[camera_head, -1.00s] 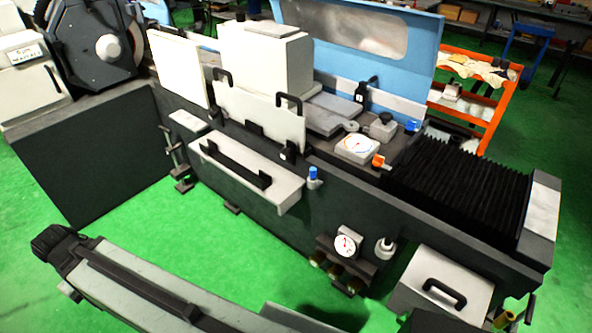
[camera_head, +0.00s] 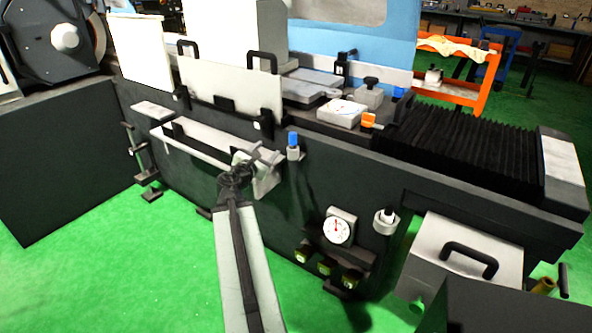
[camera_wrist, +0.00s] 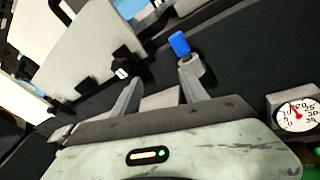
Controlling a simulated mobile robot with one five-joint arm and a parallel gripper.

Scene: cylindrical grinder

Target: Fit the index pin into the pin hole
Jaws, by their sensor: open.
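A blue-topped pin (camera_head: 293,139), which looks like the index pin, stands in a small grey collar (camera_head: 293,153) on the machine's dark front. The blue pin (camera_wrist: 179,43) and its collar (camera_wrist: 191,65) also show in the wrist view, just beyond my right fingertip. My gripper (camera_head: 267,154) is left of the pin, near the right end of the pale tray. In the wrist view my gripper (camera_wrist: 160,80) is open, with nothing held between its fingers. A round grey boss with a dark top (camera_head: 386,220) sits lower right; I cannot tell whether it is the pin hole.
A dial gauge (camera_head: 338,230) is on the machine front, above several dark knobs (camera_head: 325,268). The pale tray (camera_head: 200,147) juts out beside my gripper. A grey box with a black handle (camera_head: 465,262) stands at right. Green floor (camera_head: 110,270) is clear at left.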

